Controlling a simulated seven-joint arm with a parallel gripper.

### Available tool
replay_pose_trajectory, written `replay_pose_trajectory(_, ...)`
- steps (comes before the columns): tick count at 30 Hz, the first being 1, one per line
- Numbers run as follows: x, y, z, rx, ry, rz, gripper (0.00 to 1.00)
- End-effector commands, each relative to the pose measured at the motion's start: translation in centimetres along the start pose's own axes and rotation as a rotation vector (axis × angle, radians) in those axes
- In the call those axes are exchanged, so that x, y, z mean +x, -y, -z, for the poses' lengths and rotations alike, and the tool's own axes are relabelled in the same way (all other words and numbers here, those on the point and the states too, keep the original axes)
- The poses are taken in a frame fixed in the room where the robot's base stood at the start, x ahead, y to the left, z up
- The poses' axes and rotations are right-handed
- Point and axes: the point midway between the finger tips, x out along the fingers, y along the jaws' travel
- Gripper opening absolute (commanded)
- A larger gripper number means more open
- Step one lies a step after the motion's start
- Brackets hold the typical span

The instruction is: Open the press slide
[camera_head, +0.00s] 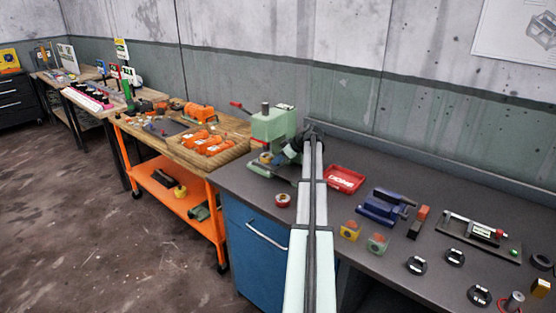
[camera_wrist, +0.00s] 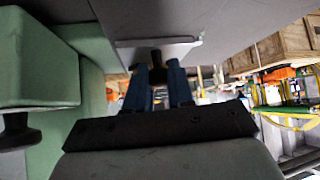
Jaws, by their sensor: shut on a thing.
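The green press (camera_head: 272,124) stands at the left end of the dark bench, with a red-tipped lever on its left. Its green body also fills the left of the wrist view (camera_wrist: 38,60). My gripper (camera_wrist: 158,78) is at the press, with two blue fingers shut on a small black knob (camera_wrist: 157,60). The knob sits against a light grey plate (camera_wrist: 180,48), which appears to be the press slide. In the head view my arm and wrist hide the fingers and the knob. How far the slide is out cannot be told.
A red tray (camera_head: 345,179), a red tape roll (camera_head: 283,200) and a blue vise (camera_head: 382,207) lie on the bench near my arm. An orange workbench (camera_head: 170,150) with orange parts stands left. A black knob (camera_wrist: 18,132) juts out at the wrist view's left.

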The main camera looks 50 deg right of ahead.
Motion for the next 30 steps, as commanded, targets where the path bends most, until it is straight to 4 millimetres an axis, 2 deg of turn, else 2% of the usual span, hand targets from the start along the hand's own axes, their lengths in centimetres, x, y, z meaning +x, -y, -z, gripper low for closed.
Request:
replay_pose_trajectory(9, -5.5, 2.2, -5.5, 0.002, 0.0, -0.004, 0.0)
replay_pose_trajectory(13, -7.1, 2.8, -7.1, 0.002, 0.0, -0.002, 0.0)
replay_pose_trajectory(18, -8.1, 3.1, -8.0, 0.0, 0.0, -0.001, 0.0)
replay_pose_trajectory(27, -8.1, 3.0, -8.1, 0.0, 0.0, 0.0, 0.0)
replay_pose_trajectory(28, -8.1, 3.0, -8.1, 0.0, 0.0, 0.0, 0.25)
replay_pose_trajectory(30, -8.1, 3.0, -8.1, 0.0, 0.0, 0.0, 0.32)
